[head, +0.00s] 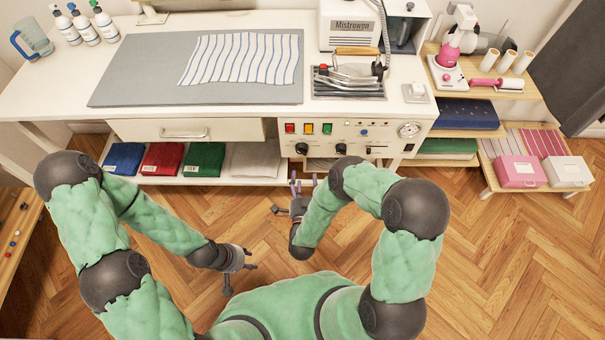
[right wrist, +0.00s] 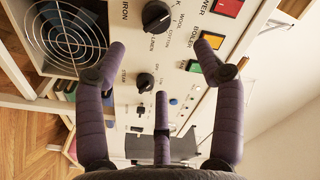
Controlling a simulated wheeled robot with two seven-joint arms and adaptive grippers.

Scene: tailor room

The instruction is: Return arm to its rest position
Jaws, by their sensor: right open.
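My left gripper (head: 240,275) hangs over the wood floor in front of the table, with its arm bent down from the left. Its fingers look spread apart with nothing between them. My right gripper (head: 294,192) is in front of the control panel (head: 361,134), below the table's front edge. In the right wrist view my right gripper (right wrist: 162,95) is open and empty. Its dark padded fingers are wide apart, facing the panel's knobs and coloured buttons. I cannot tell whether a finger touches the panel.
The white table (head: 72,93) carries a grey mat (head: 140,70) with striped cloth (head: 242,60), and an iron (head: 350,75). Folded fabrics (head: 203,160) lie on the shelf below. Pink and white boxes (head: 520,172) stand at right. The floor (head: 480,260) at right is clear.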

